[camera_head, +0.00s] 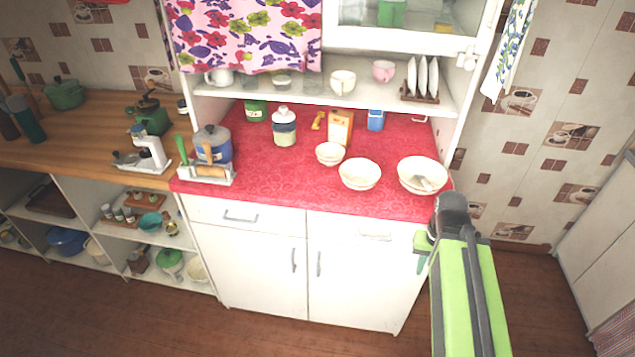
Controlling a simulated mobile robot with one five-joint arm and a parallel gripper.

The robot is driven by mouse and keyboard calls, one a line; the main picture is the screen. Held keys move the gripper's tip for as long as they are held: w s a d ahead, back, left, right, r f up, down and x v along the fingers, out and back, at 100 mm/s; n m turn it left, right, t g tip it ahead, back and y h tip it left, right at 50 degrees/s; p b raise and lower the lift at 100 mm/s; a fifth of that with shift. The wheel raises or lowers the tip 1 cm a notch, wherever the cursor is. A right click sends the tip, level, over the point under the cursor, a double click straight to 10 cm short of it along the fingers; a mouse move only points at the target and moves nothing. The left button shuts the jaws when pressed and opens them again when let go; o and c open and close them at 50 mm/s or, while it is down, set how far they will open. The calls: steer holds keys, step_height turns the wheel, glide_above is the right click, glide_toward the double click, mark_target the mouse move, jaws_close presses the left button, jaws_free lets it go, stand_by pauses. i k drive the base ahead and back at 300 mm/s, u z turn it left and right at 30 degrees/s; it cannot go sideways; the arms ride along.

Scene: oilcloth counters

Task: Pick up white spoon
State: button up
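A small pale utensil, which looks like the white spoon (424,183), lies inside the rightmost white bowl (407,166) on the red counter. Its handle and full shape are too small to make out. My gripper (420,258) is at the end of my green arm, in front of the cabinet's right edge, below and near the bowl in the picture. It is apart from the bowl. My arm hides part of the gripper, and its fingers are too small to tell open from shut.
Two more white bowls (360,174) stand left of it on the red counter (270,185). A yellow carton (340,128), a blue box (376,120) and a white-lidded jar (284,128) stand behind. A shelf (310,97) with cups overhangs the back. The floor in front is clear.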

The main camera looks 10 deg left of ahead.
mark_target(426, 184)
steer(key=u, duration=0.65)
steer(key=k, duration=0.15)
steer(key=u, duration=0.8)
steer(key=i, duration=1)
steer(key=u, duration=0.35)
